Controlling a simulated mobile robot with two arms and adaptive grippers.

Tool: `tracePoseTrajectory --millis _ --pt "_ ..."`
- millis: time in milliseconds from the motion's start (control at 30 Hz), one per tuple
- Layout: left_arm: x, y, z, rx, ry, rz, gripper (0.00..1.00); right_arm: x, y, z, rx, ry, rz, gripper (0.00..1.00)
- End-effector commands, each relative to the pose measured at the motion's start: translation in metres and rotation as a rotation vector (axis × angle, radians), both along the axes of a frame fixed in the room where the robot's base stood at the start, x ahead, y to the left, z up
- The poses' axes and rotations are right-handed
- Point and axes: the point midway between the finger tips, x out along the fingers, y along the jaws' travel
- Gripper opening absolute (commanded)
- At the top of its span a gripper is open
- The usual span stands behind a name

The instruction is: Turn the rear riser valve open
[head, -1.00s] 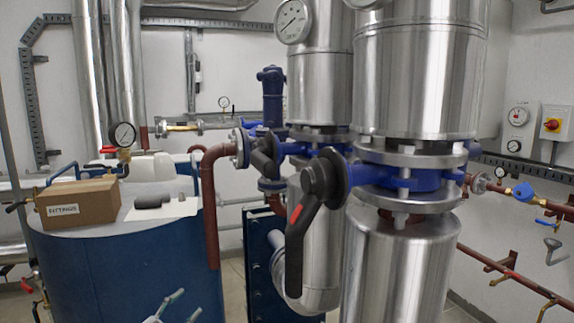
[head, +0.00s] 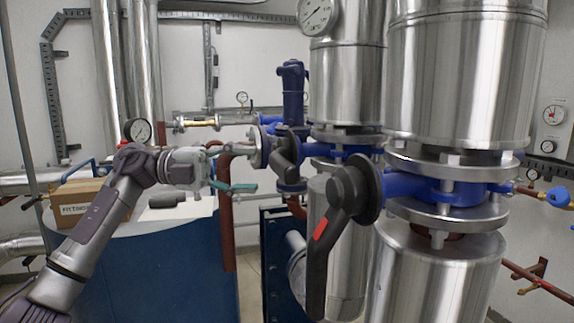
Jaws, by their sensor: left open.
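The rear riser valve is a blue flanged valve (head: 326,152) under the rear silver riser. Its short black handle (head: 287,160) sticks out toward me and slants downward, at the left of the riser. My left gripper (head: 249,168) comes in from the left, open and empty, its fingers parted one above the other. In the picture it is just left of the black handle and in front of the red-brown pipe. I see no contact with the handle. My right gripper is not in view.
The front riser valve (head: 425,186) has a long black lever (head: 322,240) with a red mark, hanging down right of the rear handle. A blue tank (head: 160,270) carries a cardboard box (head: 80,200). A red-brown pipe (head: 226,215) runs beside the tank.

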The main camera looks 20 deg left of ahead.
Motion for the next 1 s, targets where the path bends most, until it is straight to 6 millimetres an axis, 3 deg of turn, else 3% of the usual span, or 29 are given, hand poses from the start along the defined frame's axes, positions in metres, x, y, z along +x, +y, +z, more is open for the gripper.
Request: tracePoseTrajectory --millis 100,333,767,867,1000 --pt "0.005 -0.027 0.002 0.000 0.001 -0.004 0.58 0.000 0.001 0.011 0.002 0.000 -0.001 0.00" --pt "0.013 -0.061 0.002 -0.001 0.001 -0.001 0.58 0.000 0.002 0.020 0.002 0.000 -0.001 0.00" --pt "0.015 -0.073 0.000 -0.002 0.002 0.002 0.58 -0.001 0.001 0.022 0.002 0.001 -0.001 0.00" --pt "0.015 -0.073 0.000 -0.002 0.001 0.002 0.47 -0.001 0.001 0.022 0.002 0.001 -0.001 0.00" --pt "0.015 -0.072 0.000 -0.002 0.001 0.002 0.23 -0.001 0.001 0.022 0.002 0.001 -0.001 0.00"
